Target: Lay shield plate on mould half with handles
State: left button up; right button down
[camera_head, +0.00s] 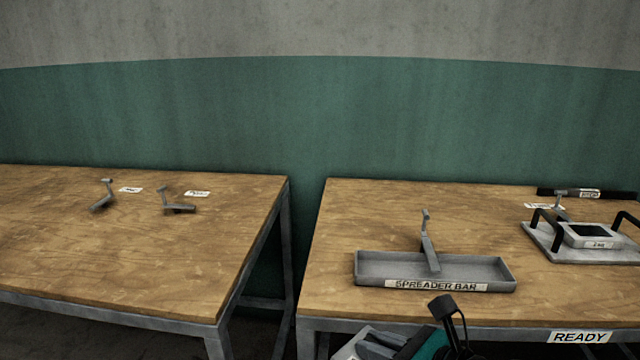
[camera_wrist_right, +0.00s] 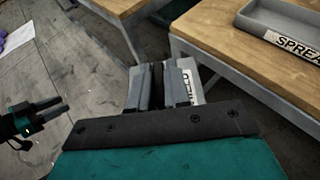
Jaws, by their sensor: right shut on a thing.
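The mould half with handles (camera_head: 548,241) lies on the right table, a flat grey block with black handles and a raised, dark-topped centre. My right gripper (camera_head: 388,343) is low at the bottom of the head view, in front of this table and apart from the mould half. It is shut on a grey plate with a white label, which I take for the shield plate (camera_head: 352,347). The plate's label (camera_wrist_right: 190,88) also shows beyond the fingers in the wrist view; most of the plate is hidden. My left gripper (camera_wrist_right: 60,108) is at the left of the wrist view; its jaw gap is unclear.
A dark bar (camera_head: 560,191) lies behind the mould half. The left table (camera_head: 120,250) carries two small grey brackets and labels. A gap separates the tables.

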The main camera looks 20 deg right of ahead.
aim_at(589, 231)
jog(key=k+l+z, duration=0.15)
jog(key=l, duration=1)
jog(key=l+z, duration=0.1)
jog(key=l, duration=1.1)
